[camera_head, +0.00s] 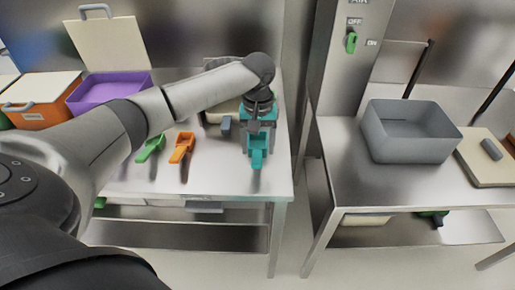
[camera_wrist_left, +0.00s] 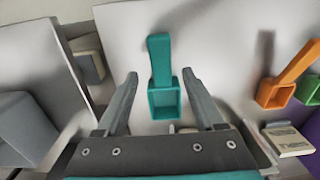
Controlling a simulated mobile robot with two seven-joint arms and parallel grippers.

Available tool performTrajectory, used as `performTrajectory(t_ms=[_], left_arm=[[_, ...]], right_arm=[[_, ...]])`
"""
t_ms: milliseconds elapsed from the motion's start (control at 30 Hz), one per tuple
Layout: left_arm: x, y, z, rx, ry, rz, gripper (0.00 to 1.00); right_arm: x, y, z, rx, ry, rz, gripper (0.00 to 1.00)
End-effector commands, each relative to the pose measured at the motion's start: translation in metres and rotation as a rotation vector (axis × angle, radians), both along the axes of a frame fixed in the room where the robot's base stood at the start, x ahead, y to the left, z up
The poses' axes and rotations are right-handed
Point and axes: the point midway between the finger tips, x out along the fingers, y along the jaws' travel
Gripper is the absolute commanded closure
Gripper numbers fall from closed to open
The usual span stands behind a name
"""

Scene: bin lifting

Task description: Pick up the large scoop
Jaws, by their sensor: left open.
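A teal scoop (camera_head: 257,158) lies on the left steel table near its right edge and looks the largest of the scoops. In the wrist view the teal scoop (camera_wrist_left: 164,98) lies between my fingers, with its handle pointing away from the gripper. My left gripper (camera_head: 258,134) is above it, open; in the wrist view the left gripper's fingers (camera_wrist_left: 160,77) are spread on both sides of the scoop. I cannot tell how far above the scoop they are. An orange scoop (camera_head: 181,149) and a green scoop (camera_head: 150,149) lie farther left on the table.
A purple bin (camera_head: 108,92) with a raised lid and an orange bin (camera_head: 43,115) stand at the back left. A grey bin (camera_head: 412,148) and a board (camera_head: 482,170) are on the right table. A gap and a grey post (camera_head: 340,70) separate the tables.

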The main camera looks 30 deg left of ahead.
Motion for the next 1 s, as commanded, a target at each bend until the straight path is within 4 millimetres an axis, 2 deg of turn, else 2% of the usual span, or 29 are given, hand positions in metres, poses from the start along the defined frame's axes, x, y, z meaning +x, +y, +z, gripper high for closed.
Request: performTrajectory(t_ms=[200, 300, 600, 1000], left_arm=[[0.000, 0.003, -0.035, 0.002, 0.003, -0.001, 0.30], [0.000, 0.003, -0.045, 0.001, 0.002, -0.001, 0.30], [0.000, 0.003, -0.047, 0.001, 0.000, -0.001, 0.31], [0.000, 0.003, -0.047, 0.001, 0.001, -0.001, 0.76]], right_arm=[[0.000, 0.000, -0.011, 0.000, -0.001, 0.000, 0.50], [0.000, 0.000, -0.013, 0.000, -0.001, 0.001, 0.50], [0.001, 0.001, -0.013, 0.001, -0.001, 0.001, 0.50], [0.000, 0.001, -0.013, 0.001, -0.001, 0.002, 0.50]])
